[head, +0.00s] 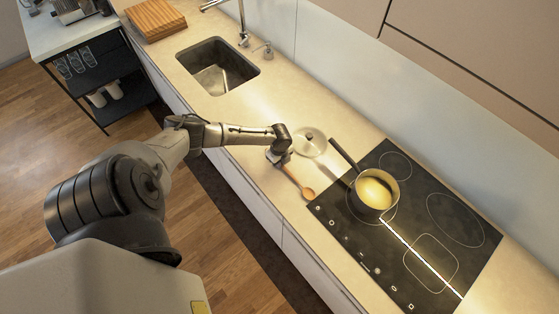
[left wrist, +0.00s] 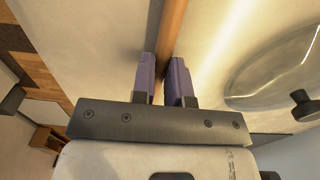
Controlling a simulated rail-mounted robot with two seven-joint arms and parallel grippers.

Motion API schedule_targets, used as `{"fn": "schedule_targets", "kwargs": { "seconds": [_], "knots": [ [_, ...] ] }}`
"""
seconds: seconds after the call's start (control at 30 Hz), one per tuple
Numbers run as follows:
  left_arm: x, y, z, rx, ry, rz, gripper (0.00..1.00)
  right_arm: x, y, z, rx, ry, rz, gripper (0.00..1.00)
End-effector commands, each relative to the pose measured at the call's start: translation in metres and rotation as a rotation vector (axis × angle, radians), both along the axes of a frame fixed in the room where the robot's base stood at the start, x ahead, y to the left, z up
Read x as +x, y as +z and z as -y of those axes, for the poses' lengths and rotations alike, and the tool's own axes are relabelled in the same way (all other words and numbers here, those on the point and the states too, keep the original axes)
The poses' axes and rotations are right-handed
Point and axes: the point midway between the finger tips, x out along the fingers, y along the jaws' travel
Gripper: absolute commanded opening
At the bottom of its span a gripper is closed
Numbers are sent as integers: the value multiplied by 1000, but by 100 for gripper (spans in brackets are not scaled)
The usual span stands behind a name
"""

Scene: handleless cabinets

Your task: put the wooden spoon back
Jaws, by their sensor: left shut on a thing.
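The wooden spoon (head: 308,193) is at the counter between the sink and the hob, its bowl toward the hob's near-left corner. My left gripper (head: 279,160) is shut on its handle. In the left wrist view the handle (left wrist: 173,30) runs between the two purple-grey fingers of the gripper (left wrist: 164,80). I cannot tell whether the spoon touches the counter or is just above it. A saucepan (head: 374,192) with yellow contents stands on the hob, its handle pointing back left. My right gripper is not in view.
A glass lid (head: 309,142) lies on the counter beside the gripper; it also shows in the left wrist view (left wrist: 265,72). The black hob (head: 436,232) is to the right. The sink (head: 218,66) and a wooden board (head: 155,19) are farther left. The counter between sink and gripper is clear.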

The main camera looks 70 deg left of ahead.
Motion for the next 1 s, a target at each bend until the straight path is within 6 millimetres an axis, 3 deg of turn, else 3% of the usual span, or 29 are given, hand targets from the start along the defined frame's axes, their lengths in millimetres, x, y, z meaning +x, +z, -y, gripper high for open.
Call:
{"fn": "schedule_targets", "kwargs": {
  "seconds": [0.23, 0.27, 0.5, 0.87, 1.0],
  "knots": [
    [0, -4, 0, 0, 0, 0, 0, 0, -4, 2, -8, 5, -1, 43],
    [0, -3, 0, 0, 0, 0, 16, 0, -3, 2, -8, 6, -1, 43],
    [0, -2, 0, 0, 0, 0, 39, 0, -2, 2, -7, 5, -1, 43],
    [0, 5, 0, 0, 0, 1, 40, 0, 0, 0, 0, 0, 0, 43],
    [0, 24, -1, 1, -2, 1, 40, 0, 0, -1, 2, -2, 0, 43]
  ]
}}
